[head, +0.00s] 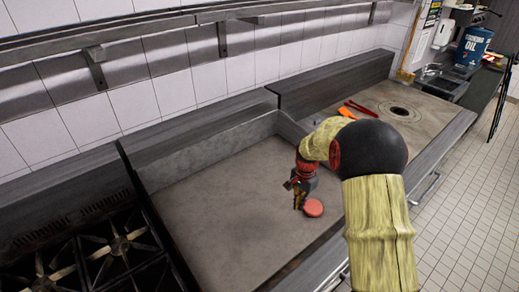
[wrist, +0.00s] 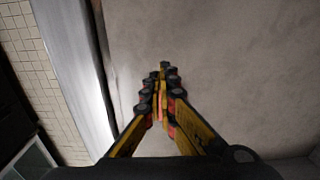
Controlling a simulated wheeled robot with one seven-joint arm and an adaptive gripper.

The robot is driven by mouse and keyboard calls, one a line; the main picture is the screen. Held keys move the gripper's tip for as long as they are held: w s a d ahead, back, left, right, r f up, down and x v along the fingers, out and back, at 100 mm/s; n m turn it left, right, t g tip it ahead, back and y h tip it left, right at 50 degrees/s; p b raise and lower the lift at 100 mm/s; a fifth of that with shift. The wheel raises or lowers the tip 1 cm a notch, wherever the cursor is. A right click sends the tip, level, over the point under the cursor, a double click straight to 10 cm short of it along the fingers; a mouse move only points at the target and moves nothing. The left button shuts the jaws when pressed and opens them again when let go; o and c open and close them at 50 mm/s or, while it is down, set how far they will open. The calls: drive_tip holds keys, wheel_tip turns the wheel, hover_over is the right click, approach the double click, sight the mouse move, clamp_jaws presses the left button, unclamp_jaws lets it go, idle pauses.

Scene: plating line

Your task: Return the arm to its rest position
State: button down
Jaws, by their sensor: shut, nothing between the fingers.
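My gripper (head: 298,201) is over the flat steel griddle (head: 225,205) in the head view, with my arm reaching in from the lower right. A round reddish patty-like disc (head: 313,207) lies on the griddle just right of the fingertips in the head view. I cannot tell how high the fingertips are above the surface.
A burner stove (head: 105,255) stands at the left. Red tongs (head: 362,108) and an orange tool (head: 346,112) lie on the counter beyond my arm. A wall shelf (head: 130,30) runs above. A blue bucket (head: 473,46) stands at the far right; open tiled floor (head: 465,190) lies right.

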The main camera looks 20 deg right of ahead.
drive_tip(key=s+a+r+n+t+b, duration=0.2)
drive_tip(key=s+a+r+n+b, duration=0.1)
drive_tip(key=s, duration=0.6)
drive_tip(key=s+a+r+n+t+b, duration=0.1)
drive_tip(key=s+a+r+n+b, duration=0.2)
drive_tip(key=s+r, duration=0.6)
drive_tip(key=s+a+r+n+t+b, duration=0.2)
drive_tip(key=s+a+r+n, duration=0.4)
drive_tip(key=s, duration=0.5)
drive_tip(key=a+n+b, duration=0.1)
drive_tip(key=a, duration=0.1)
drive_tip(key=shift+s+a+r+t, duration=0.2)
drive_tip(key=shift+a+t, duration=0.1)
